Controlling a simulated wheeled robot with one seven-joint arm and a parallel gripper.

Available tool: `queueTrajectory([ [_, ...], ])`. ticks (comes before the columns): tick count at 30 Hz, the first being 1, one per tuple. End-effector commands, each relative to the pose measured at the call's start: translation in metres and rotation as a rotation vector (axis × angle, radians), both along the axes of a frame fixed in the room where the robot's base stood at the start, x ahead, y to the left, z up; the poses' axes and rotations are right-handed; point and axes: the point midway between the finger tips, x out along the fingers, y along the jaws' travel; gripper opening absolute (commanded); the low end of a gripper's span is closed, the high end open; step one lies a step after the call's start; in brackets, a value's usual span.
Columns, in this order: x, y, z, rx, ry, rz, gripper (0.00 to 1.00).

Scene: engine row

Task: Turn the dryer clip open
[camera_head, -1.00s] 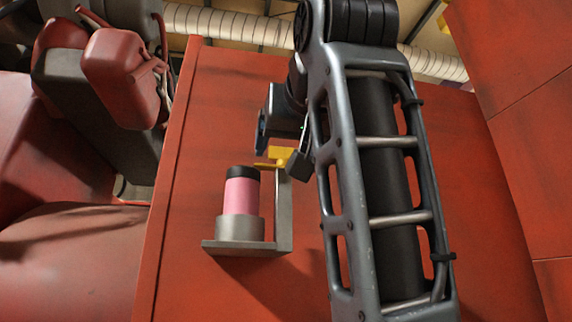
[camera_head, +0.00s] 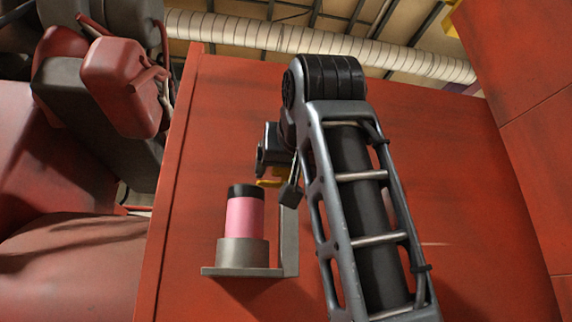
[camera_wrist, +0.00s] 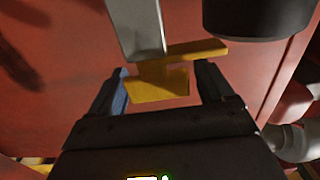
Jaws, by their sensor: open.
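The dryer is a pink cylinder (camera_head: 245,216) with a black cap, seated in a grey cup on a bracket (camera_head: 290,240) against the red panel. Its dark end (camera_wrist: 258,18) shows at the upper right of the wrist view. The yellow clip (camera_wrist: 160,84) is at the end of the bracket's grey upright, its arm pointing toward the dryer. In the head view the clip (camera_head: 270,182) is mostly hidden by my gripper (camera_head: 275,165). In the wrist view my gripper (camera_wrist: 163,88) is open, with one finger on each side of the clip's yellow tab. Contact is not clear.
The red panel (camera_head: 420,150) stands close behind the bracket and fills most of the view. Red canisters (camera_head: 122,85) and dark machinery are at the left. A pale pipe (camera_wrist: 295,142) shows at the lower right of the wrist view.

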Motion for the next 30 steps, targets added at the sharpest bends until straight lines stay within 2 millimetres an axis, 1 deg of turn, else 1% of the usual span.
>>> queueTrajectory([
  [4,-0.0001,-0.0001,-0.0003,0.000,0.000,0.000,0.81],
  [5,-0.0001,-0.0001,-0.0003,0.000,0.000,0.000,0.79],
  [20,-0.0003,-0.0003,-0.0003,0.000,0.000,0.000,0.31],
  [21,-0.0003,-0.0003,-0.0003,0.000,0.000,0.000,0.30],
  [30,-0.0006,0.0001,-0.0002,0.000,0.000,0.046,0.30],
])
